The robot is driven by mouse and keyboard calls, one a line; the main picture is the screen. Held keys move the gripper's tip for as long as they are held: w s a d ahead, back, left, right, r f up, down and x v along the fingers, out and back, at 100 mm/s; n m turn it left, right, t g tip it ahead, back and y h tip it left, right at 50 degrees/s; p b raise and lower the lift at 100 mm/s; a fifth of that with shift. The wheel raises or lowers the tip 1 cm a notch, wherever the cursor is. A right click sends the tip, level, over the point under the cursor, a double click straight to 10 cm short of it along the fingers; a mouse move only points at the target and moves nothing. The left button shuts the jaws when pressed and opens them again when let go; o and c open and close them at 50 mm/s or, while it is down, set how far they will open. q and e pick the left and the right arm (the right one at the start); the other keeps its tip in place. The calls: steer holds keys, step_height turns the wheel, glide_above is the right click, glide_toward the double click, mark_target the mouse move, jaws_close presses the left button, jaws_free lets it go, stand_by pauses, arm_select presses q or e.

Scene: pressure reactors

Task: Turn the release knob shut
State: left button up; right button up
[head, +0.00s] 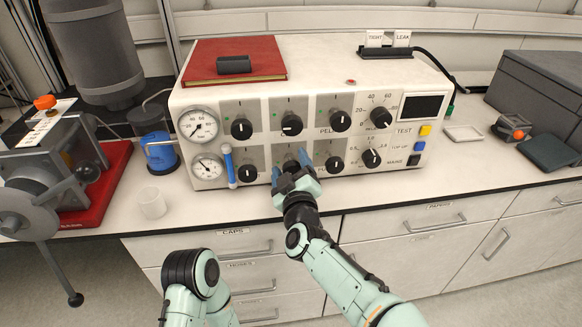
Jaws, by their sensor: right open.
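A white control panel box (300,98) stands on the bench with two rows of black knobs. My right gripper (291,170) is open at the lower row, in front of the middle knob (291,165). Its fingers partly cover that knob, and I cannot tell whether they touch it. No label reading "release" is legible, and the plate under the middle knob is hidden by the gripper. Neighbouring lower knobs are at its left (247,173) and right (334,164). Part of my left arm shows at the bottom, but its gripper is out of sight.
Two gauges (199,125) and a blue-capped tube (229,166) are at the panel's left. A red book (236,57) lies on top. A small clear cup (152,202) and a blue bottle (160,152) stand further left. The bench front right of the gripper is clear.

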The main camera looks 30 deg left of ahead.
steer(key=c, duration=1)
steer(key=shift+c, duration=0.2)
